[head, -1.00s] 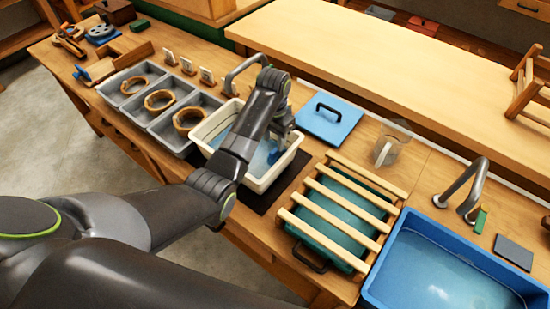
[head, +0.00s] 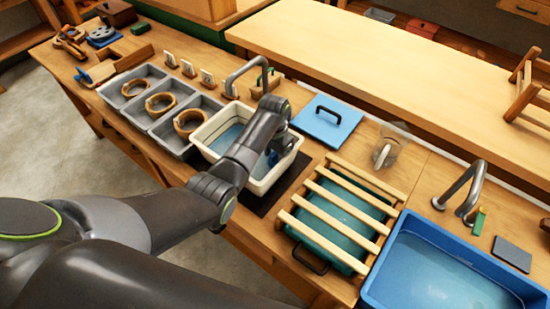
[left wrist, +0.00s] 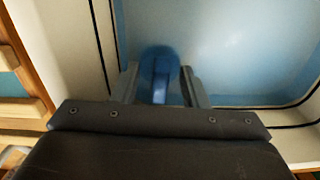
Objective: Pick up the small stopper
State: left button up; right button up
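The small stopper (left wrist: 160,62) is a blue rounded piece with a narrow upright grip, on the floor of the white tub (left wrist: 60,40) in the left wrist view. My left gripper (left wrist: 158,85) has its two fingers apart, one on each side of the stopper's grip, with gaps visible between them. In the head view my left gripper (head: 274,155) reaches down inside the white tub (head: 206,150), near its right end. There the arm and gripper mostly hide the stopper. My right gripper is not in view.
Pale blue water lies in the tub. A tap (head: 243,72) arches behind it. Grey trays (head: 158,125) with wooden rings stand left. A slatted rack (head: 330,205) over a green basin and a blue basin (head: 400,285) stand right. A blue lid (head: 325,125) lies behind.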

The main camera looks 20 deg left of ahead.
pick_arm(q)
grip_shut()
